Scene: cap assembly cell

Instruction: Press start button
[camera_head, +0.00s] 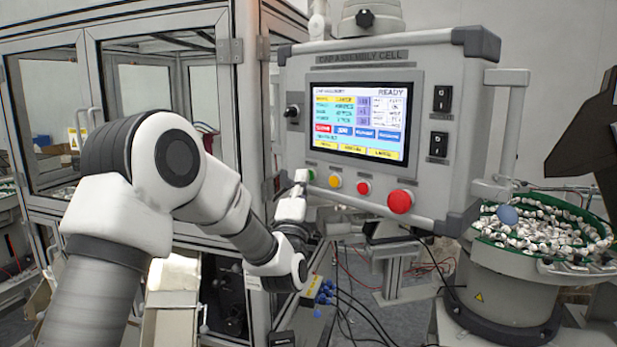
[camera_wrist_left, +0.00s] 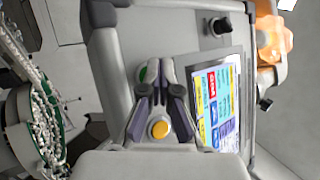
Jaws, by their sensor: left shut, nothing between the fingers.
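The control panel (camera_head: 440,60) carries a row of buttons under its lit screen. The green button (camera_head: 311,174) is at the left end of the row, partly hidden by my left gripper (camera_head: 301,177). The left gripper is shut and empty, its tips right at the green button. In the left wrist view the green button (camera_wrist_left: 143,74) shows just left of the shut fingertips (camera_wrist_left: 160,66). A yellow button (camera_wrist_left: 159,130) shows between the finger links. I cannot tell whether the tips touch the green button. My right gripper is not in view.
The screen (camera_head: 362,112) reads READY. Yellow (camera_head: 335,181) and red (camera_head: 363,187) buttons and a large red mushroom button (camera_head: 400,201) sit to the right of the green one. A feeder bowl (camera_head: 505,282) with small parts stands at right. A framed glass enclosure (camera_head: 235,120) stands behind my arm.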

